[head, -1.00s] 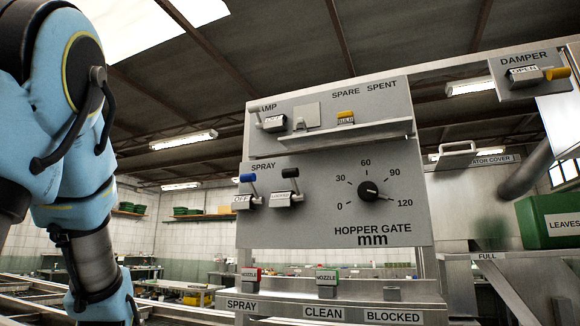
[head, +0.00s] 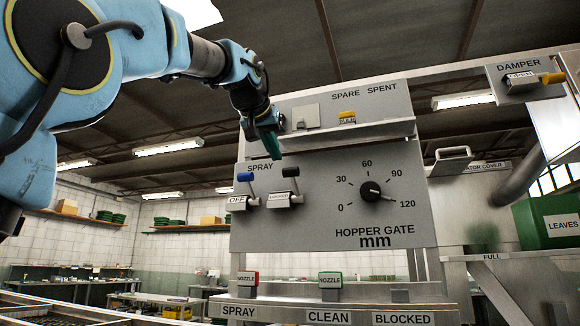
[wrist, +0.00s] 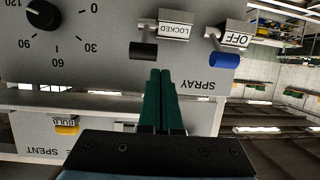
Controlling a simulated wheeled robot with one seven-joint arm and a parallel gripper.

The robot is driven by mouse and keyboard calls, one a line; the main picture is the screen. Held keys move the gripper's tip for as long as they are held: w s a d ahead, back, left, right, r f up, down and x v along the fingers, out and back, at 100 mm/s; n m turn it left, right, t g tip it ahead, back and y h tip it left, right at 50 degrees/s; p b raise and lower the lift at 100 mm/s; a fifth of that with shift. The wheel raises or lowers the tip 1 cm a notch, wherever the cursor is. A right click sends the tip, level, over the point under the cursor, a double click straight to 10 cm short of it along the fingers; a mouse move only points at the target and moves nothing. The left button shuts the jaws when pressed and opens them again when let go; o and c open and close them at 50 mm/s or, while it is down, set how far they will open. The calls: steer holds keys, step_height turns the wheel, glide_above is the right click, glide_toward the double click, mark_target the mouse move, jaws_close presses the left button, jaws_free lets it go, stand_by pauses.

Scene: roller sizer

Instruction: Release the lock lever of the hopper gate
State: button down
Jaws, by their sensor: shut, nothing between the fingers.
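The lock lever (head: 290,172) has a black handle above a plate marked LOCKED, left of the hopper gate dial (head: 370,190) on the grey panel. The lever also shows in the wrist view (wrist: 143,50), upside down, with the dial (wrist: 42,14) to its left. My gripper (head: 272,147) has dark green fingers, shut and empty, at the panel's upper left, above and slightly left of the black handle. In the wrist view the fingertips (wrist: 160,73) sit close to the black handle in the picture. Whether they touch it cannot be told.
The blue-handled spray lever (head: 245,177), marked OFF, stands just left of the lock lever. A ledge (head: 345,134) with a yellow bulb part (head: 346,118) juts out above the dial. Below are two nozzle blocks (head: 330,280) on a shelf. The damper lever (head: 552,78) is at upper right.

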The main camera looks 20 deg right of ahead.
steer(key=s+r+h, duration=0.1)
steer(key=s+r, duration=0.2)
steer(key=r, duration=0.2)
steer(key=shift+s+d+m, duration=0.2)
steer(key=shift+s+m, duration=0.05)
steer(key=shift+m, duration=0.05)
steer(key=shift+w, duration=0.1)
steer(key=p, duration=0.4)
glide_above(295, 185)
steer(key=shift+s+a+f, duration=0.15)
steer(key=shift+s+f, duration=0.05)
steer(key=shift+f, duration=0.35)
steer(key=shift+s+a+f, duration=0.15)
steer(key=shift+f, duration=0.4)
steer(key=f, duration=0.1)
steer(key=s+a+f, duration=0.1)
steer(key=shift+s+a+f+b, duration=0.15)
steer(key=shift+f+b, duration=0.15)
steer(key=shift+f, duration=0.05)
steer(key=shift+s+a+f, duration=0.15)
steer(key=shift+s+f, duration=0.05)
steer(key=shift+f, duration=0.3)
steer(key=shift+f+b, duration=0.15)
steer(key=shift+b, duration=0.25)
